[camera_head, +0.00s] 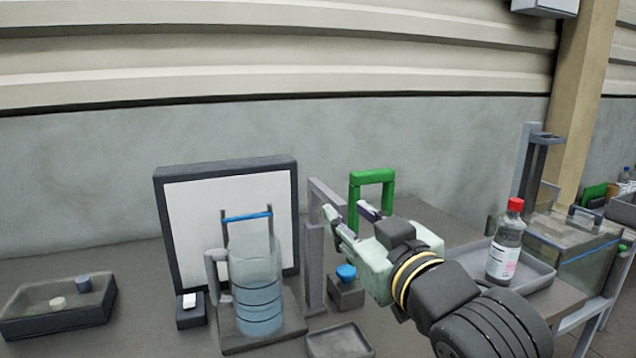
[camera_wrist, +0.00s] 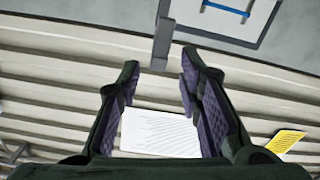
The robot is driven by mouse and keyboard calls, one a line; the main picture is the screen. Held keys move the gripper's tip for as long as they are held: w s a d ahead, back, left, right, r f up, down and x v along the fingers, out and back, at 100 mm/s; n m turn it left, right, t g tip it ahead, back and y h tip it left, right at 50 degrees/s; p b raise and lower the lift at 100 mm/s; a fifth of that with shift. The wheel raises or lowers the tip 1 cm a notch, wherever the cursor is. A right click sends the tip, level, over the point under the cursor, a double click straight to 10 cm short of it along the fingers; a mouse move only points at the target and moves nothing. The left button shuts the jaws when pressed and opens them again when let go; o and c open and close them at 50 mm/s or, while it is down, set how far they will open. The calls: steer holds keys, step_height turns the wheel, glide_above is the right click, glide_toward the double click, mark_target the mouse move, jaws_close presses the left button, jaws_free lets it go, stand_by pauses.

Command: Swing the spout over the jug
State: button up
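The clear jug (camera_head: 256,262) with bluish liquid stands upright on a dark grey base, its handle on the left. Right of it stands a grey post (camera_head: 314,270), with a grey bar (camera_head: 327,196) behind at its top. This bar may be the spout; I cannot be sure. My gripper (camera_head: 344,209) is open and empty, up and right of the jug, with its fingers pointing toward the bar. In the wrist view a grey bar (camera_wrist: 162,38) lies just beyond the gap between the open fingers (camera_wrist: 159,62). I see no clear contact.
A framed white panel (camera_head: 200,235) stands behind the jug. A blue knob (camera_head: 346,271) on a dark block and a green arch (camera_head: 372,176) are near my gripper. A shallow tray (camera_head: 340,343) lies in front. A red-capped bottle (camera_head: 506,250) stands right, a bin (camera_head: 60,320) left.

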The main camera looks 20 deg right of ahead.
mark_target(325, 189)
steer(key=w+p, duration=0.3)
steer(key=w, duration=0.7)
steer(key=shift+w+a, duration=0.1)
steer(key=shift+w, duration=0.25)
steer(key=shift+c, duration=0.2)
jaws_close()
